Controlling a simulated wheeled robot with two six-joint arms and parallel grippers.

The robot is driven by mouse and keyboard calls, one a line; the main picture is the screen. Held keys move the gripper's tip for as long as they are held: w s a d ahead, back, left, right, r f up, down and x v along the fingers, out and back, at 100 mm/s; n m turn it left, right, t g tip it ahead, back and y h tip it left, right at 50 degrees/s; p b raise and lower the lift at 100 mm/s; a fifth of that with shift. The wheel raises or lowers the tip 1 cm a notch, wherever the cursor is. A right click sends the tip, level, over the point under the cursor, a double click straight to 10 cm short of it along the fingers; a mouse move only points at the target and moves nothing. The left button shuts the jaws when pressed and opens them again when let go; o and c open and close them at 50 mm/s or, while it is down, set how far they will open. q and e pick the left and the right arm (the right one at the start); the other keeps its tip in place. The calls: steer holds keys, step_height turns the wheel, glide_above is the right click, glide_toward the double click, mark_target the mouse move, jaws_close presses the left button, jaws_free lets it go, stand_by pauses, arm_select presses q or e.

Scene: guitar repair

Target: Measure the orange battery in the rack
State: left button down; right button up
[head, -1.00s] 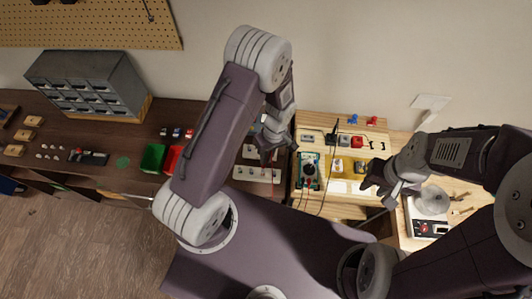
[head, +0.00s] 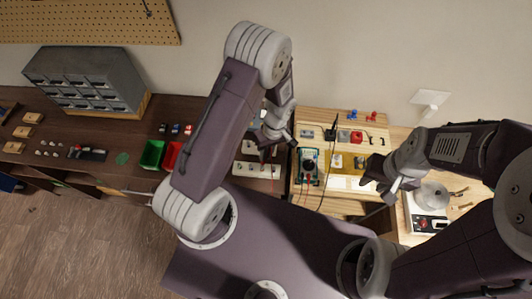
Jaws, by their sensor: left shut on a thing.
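My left gripper (head: 268,152) hangs over the pale rack strips (head: 255,170), left of the meter. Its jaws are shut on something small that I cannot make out. A thin red line, perhaps a lead, shows just below it. The teal multimeter (head: 308,165) with a dark dial lies on the light wooden board, with leads running down from it. I cannot pick out the orange battery; the arm and gripper cover part of the rack. My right gripper (head: 373,181) is over the board's right edge, its jaws too dark to judge.
Red and green bins (head: 152,154) stand left of my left arm. A grey drawer cabinet (head: 85,80) is at the back left. Yellow pieces (head: 346,162) lie right of the meter. A dark cable crosses the board.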

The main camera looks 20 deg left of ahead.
arm_select(q)
steer(key=shift+f+b, duration=0.6)
stand_by(1.1)
steer(key=shift+r, duration=0.1)
stand_by(1.8)
steer(key=p+v, duration=0.1)
steer(key=v, duration=0.1)
steer(key=p+v, duration=0.2)
steer(key=s+p+v, duration=0.1)
steer(key=p+v, duration=0.1)
steer(key=shift+a, duration=0.35)
